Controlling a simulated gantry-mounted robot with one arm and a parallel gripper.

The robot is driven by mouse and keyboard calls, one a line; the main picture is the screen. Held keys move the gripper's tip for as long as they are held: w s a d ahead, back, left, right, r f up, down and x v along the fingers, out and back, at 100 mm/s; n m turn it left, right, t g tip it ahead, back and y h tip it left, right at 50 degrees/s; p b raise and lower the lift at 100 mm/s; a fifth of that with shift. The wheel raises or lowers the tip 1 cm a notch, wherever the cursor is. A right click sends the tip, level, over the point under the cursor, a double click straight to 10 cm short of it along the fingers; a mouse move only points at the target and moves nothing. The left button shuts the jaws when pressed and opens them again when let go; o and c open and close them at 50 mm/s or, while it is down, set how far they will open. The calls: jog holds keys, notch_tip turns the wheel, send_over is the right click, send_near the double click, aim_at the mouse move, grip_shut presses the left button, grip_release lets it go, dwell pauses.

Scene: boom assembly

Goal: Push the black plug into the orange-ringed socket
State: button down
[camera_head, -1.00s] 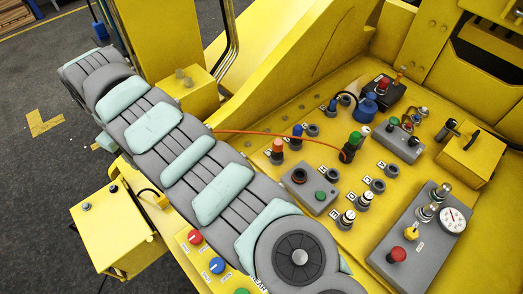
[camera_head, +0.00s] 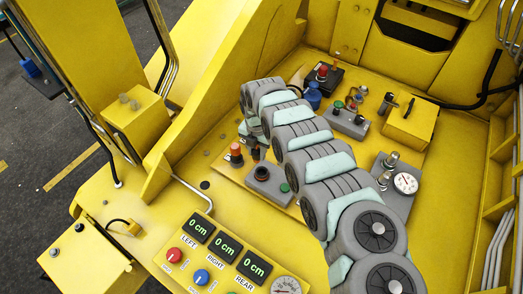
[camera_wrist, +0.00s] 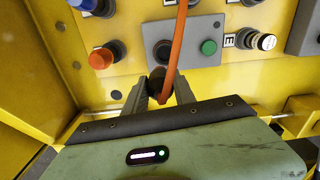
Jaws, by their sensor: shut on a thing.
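In the wrist view my gripper (camera_wrist: 158,80) is shut on the dark plug (camera_wrist: 157,86), which sits mostly in shadow between the two grey fingers. An orange cable (camera_wrist: 176,45) runs from the plug up past the fingers. The socket (camera_wrist: 161,52) is a dark round opening on a grey box just beyond the plug, partly hidden by the cable. I cannot tell whether plug and socket touch.
A green button (camera_wrist: 208,47) is right of the socket on the box. An orange knob (camera_wrist: 101,59) is to the left and a white-capped knob (camera_wrist: 263,41) to the right. A gauge (camera_head: 405,183) stands at the right of the yellow deck.

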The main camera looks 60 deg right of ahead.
jog(key=shift+n, duration=0.3)
jog(key=shift+s+d+f+b, duration=0.15)
jog(key=shift+s+f+b, duration=0.1)
jog(key=shift+f+b, duration=1.2)
jog(key=shift+s+d+f+b, duration=0.2)
jog(key=shift+f+b, duration=0.8)
jog(key=shift+f, duration=0.9)
jog(key=shift+s+d+f+b, duration=0.1)
jog(key=shift+s+f+b, duration=0.15)
jog(key=shift+f+b, duration=1.2)
jog(key=shift+f, duration=0.2)
jog(key=shift+p, duration=0.3)
jog(key=c, duration=0.9)
grip_release()
jog(key=shift+c, duration=0.2)
jog(key=shift+r, duration=0.1)
notch_tip(320, 180, up, 11)
jog(key=b, duration=0.1)
